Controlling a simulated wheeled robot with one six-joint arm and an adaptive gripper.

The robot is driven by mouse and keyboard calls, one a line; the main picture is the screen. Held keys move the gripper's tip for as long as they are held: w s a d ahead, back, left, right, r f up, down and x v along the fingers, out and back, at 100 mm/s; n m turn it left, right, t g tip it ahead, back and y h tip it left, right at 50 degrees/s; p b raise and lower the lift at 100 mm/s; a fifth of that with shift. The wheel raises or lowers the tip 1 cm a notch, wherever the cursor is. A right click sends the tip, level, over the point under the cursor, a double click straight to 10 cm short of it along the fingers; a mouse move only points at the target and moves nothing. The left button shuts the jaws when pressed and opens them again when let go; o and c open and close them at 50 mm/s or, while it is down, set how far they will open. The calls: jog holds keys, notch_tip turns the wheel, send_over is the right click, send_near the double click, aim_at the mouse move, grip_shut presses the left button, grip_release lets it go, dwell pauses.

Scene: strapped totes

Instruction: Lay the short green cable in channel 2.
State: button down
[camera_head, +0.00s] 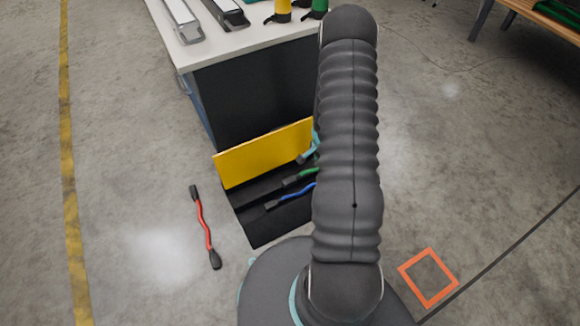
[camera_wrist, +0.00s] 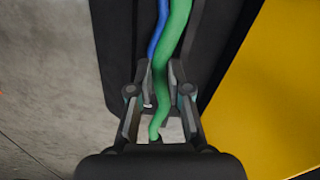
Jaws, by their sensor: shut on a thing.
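The green cable (camera_head: 300,178) lies over the dark tray (camera_head: 262,228) with its dark end to the left; my arm hides the rest of it. In the wrist view the green cable (camera_wrist: 178,28) runs down between the fingers of my gripper (camera_wrist: 161,97), which is shut on it. The blue cable (camera_head: 290,195) lies nearer the front of the tray, and in the wrist view it (camera_wrist: 157,35) shows just left of the green one. No channel number is readable, and I cannot tell whether the green cable touches the tray floor.
A yellow panel (camera_head: 262,153) stands along the tray's back edge. A red cable (camera_head: 204,226) lies on the floor to the left. A white-topped bench (camera_head: 240,48) stands behind the tray. An orange square outline (camera_head: 443,293) marks the floor at right. The floor at left is mostly clear.

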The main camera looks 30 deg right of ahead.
send_over(290, 172)
jog(key=s+a, duration=0.1)
jog(key=s, duration=0.1)
notch_tip(290, 172, down, 7)
jog(key=shift+b, duration=0.45)
jog(key=shift+f, duration=2)
jog(key=c, duration=1.5)
grip_release()
jog(key=shift+f+b, duration=0.15)
jog(key=shift+b, duration=0.15)
jog(key=shift+c, duration=0.2)
jog(key=shift+o, duration=0.8)
